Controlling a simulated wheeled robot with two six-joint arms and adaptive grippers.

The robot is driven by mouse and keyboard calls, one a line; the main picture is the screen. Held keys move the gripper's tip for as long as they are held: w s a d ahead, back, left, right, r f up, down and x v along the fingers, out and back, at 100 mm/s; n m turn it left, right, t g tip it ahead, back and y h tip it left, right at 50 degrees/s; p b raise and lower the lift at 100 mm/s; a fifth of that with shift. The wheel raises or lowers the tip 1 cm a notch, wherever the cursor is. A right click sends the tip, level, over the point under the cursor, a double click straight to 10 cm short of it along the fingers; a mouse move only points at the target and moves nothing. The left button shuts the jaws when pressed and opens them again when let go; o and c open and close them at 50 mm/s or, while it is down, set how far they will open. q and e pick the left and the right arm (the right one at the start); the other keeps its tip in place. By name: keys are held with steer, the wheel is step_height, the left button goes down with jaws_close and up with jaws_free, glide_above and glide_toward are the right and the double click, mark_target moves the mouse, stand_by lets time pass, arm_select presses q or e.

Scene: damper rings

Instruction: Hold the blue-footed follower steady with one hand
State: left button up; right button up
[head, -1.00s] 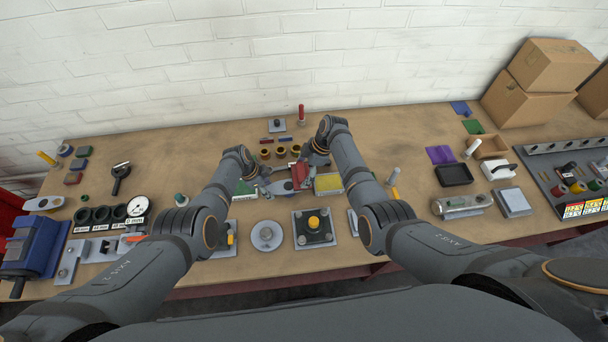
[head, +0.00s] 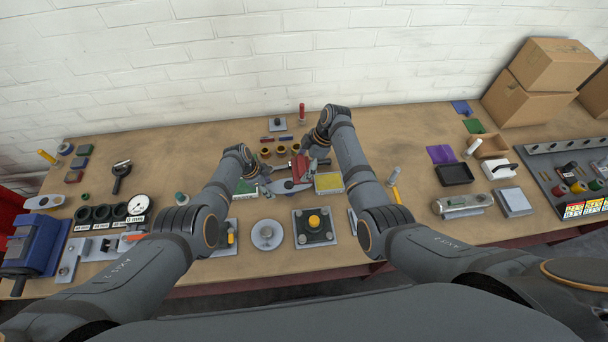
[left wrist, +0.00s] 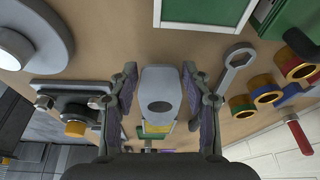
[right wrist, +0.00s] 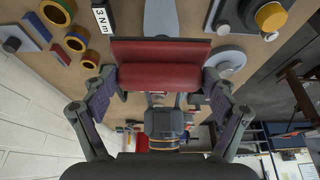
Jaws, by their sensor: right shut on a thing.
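In the left wrist view a grey rounded bar (left wrist: 160,92) with a dark oval slot lies between the fingers of my left gripper (left wrist: 160,110). A gap shows on both sides, so this gripper is open around it. In the head view the left gripper (head: 266,183) is beside the grey bar (head: 288,187). My right gripper (right wrist: 160,100) is shut on a red block (right wrist: 160,75), which spans its fingers. The red block (head: 300,168) is behind the grey bar in the head view. No blue foot can be made out on the bar; its underside is hidden.
Several brass-coloured rings (head: 281,151) stand behind the grippers. A plate with a yellow-capped post (head: 314,221) and a round grey disc (head: 267,235) sit in front. A wrench (left wrist: 236,65) lies near the left gripper. A yellow-topped tray (head: 329,183) is close at right.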

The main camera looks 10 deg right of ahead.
arm_select(q)
steer(key=o, duration=0.3)
steer(key=v, duration=1.2)
steer(key=shift+s, duration=0.1)
